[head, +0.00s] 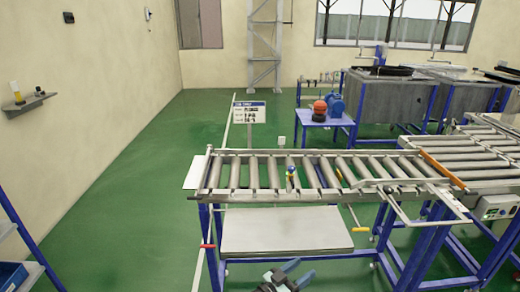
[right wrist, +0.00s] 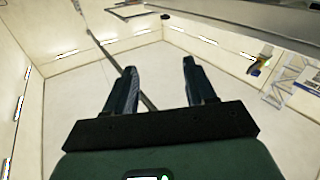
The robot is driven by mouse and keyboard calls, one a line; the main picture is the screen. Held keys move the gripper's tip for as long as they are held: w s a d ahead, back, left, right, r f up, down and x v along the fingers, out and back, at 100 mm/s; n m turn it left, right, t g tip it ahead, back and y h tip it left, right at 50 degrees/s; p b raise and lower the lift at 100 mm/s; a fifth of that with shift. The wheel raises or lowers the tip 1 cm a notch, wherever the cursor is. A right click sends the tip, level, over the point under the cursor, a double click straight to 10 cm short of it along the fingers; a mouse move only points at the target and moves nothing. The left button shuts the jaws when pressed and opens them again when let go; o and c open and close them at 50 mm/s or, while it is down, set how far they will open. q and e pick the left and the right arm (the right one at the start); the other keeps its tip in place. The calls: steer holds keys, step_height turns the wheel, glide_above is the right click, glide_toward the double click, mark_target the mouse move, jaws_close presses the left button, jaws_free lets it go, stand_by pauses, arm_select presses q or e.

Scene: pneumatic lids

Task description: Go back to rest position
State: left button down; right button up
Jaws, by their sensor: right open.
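My right gripper (head: 291,272) shows at the bottom middle of the head view, low in front of the roller conveyor (head: 232,172). Its two fingers are apart with nothing between them. In the right wrist view the same gripper (right wrist: 162,85) is open and empty, with walls and ceiling beyond its fingers. My left gripper is not in the head view. No lid is clearly recognisable near the gripper.
The conveyor stands on blue legs, with a grey panel (head: 286,230) below the rollers. A sign (head: 249,113) stands behind it. Large grey tanks (head: 385,97) are at the back right. Green floor (head: 130,200) is clear on the left. A blue-framed shelf (head: 22,275) is at the lower left.

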steer(key=s+d+f+n+y, duration=0.1)
steer(key=d+f+n+y, duration=0.4)
steer(key=f, duration=0.8)
steer(key=s+d+f+g+y, duration=0.1)
steer(key=s+f+g+y, duration=0.15)
steer(key=s+f, duration=0.4)
steer(key=s+d+f+g+y, duration=0.15)
steer(key=s+f+y, duration=0.25)
steer(key=f, duration=0.5)
steer(key=s+a+f+g+y, duration=0.1)
steer(key=s+a+g+y, duration=0.1)
steer(key=s, duration=0.7)
steer(key=s+a+f+g+y, duration=0.1)
steer(key=s+a+g+y, duration=0.1)
steer(key=s, duration=0.8)
steer(key=s+a+f+g+y, duration=0.1)
steer(key=s+a+g+y, duration=0.2)
steer(key=s, duration=0.6)
steer(key=shift+s+f+g, duration=0.2)
steer(key=shift+f+g, duration=0.2)
steer(key=shift+c, duration=1.2)
